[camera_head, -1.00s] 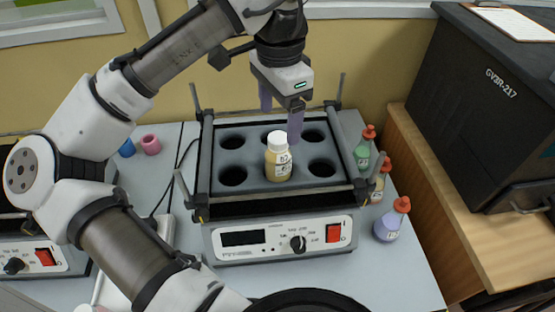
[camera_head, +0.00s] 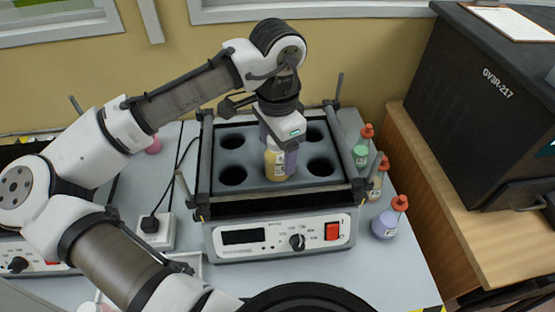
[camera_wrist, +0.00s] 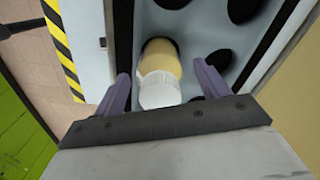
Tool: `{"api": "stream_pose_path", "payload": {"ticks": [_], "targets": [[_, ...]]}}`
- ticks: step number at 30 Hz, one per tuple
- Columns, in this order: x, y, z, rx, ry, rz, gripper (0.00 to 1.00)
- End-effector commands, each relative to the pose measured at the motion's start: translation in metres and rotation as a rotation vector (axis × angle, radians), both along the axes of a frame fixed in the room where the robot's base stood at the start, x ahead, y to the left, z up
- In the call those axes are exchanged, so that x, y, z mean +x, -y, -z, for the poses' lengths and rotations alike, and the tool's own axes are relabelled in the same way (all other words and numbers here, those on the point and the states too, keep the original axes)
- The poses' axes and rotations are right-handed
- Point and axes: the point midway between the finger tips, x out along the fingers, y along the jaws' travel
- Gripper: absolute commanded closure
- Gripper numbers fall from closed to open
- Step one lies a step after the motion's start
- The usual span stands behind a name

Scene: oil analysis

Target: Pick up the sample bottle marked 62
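A sample bottle with a white cap and yellowish contents (camera_head: 272,166) stands upright in the front middle of the holed rack (camera_head: 208,200). Its label is partly hidden by my gripper and I cannot read the number for sure. My gripper (camera_head: 281,156) is lowered over the bottle, with a purple finger in front of its right side. In the wrist view, the bottle's white cap (camera_wrist: 158,92) and yellow body lie between the two fingers of my gripper (camera_wrist: 162,75). The fingers are open, with gaps visible beside the bottle.
The rack sits on a heater or shaker unit with a display and red switch (camera_head: 332,231), with upright posts at its corners. Red-capped flasks, green (camera_head: 361,150), yellowish (camera_head: 377,184) and purple (camera_head: 387,222), stand to the right. A black cabinet (camera_head: 470,110) stands farther right.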

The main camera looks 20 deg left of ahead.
Motion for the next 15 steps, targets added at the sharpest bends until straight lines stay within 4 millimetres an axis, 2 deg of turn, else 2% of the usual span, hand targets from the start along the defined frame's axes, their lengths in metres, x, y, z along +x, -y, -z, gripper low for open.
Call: {"api": "stream_pose_path", "payload": {"ticks": [2, 12, 15], "targets": [[0.0001, 0.0001, -0.0001, 0.000, 0.000, 0.000, 0.37], [0.0002, 0.0001, -0.0006, -0.001, 0.001, 0.000, 0.82], [0.0002, 0.0001, -0.0007, -0.001, 0.001, 0.000, 0.82]]}}
